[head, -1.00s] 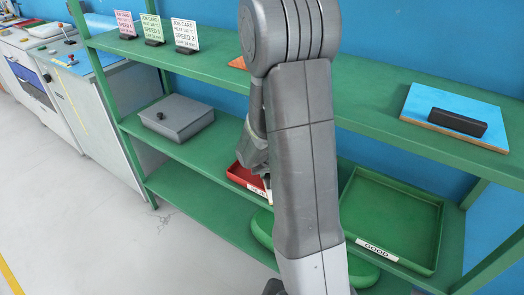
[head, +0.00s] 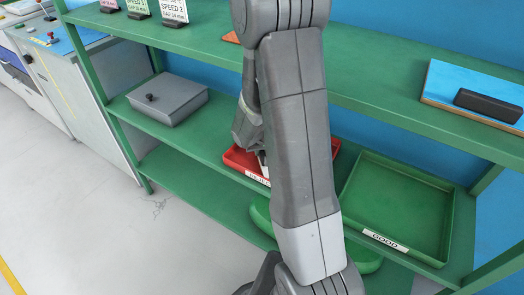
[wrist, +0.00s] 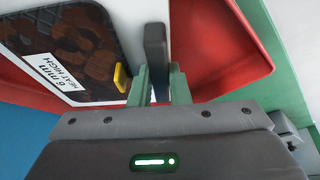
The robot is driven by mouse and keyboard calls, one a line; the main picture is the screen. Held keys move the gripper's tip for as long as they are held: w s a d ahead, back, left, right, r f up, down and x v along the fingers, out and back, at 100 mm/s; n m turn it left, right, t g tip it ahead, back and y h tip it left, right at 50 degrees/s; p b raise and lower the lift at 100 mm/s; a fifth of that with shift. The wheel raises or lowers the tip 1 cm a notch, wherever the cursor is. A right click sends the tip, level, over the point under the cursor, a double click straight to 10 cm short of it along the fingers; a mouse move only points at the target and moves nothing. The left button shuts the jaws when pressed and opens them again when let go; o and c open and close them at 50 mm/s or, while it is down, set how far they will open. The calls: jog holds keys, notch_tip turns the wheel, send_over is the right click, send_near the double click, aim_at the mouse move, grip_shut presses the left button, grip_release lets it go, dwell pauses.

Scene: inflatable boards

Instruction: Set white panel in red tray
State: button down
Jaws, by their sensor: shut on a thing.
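The white panel (wrist: 120,9) is in the wrist view, with a dark patterned area, a "6 mm HEAT HIGH" label, a small yellow piece and a dark upright grip (wrist: 155,45). My gripper (wrist: 160,85) is shut on that grip with its green fingers. The red tray (wrist: 228,40) shows on both sides of the panel, beneath it. Whether the panel touches the tray floor I cannot tell. In the head view the red tray (head: 332,150) is on the middle shelf, its centre hidden by my arm, and most of the panel is hidden too.
A green tray labelled GOOD (head: 446,235) stands right of the red tray. A grey lidded box (head: 180,97) stands to the left on the same shelf. A blue panel with a black grip (head: 445,82) and job cards (head: 174,10) are on the upper shelf above.

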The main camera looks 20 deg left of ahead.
jog(key=shift+f, duration=0.15)
jog(key=c, duration=1.4)
grip_release()
jog(key=shift+o, duration=0.2)
jog(key=shift+r, duration=0.3)
jog(key=p+v, duration=0.1)
jog(key=v, duration=0.6)
jog(key=shift+r+p, duration=0.15)
jog(key=shift+p, duration=0.25)
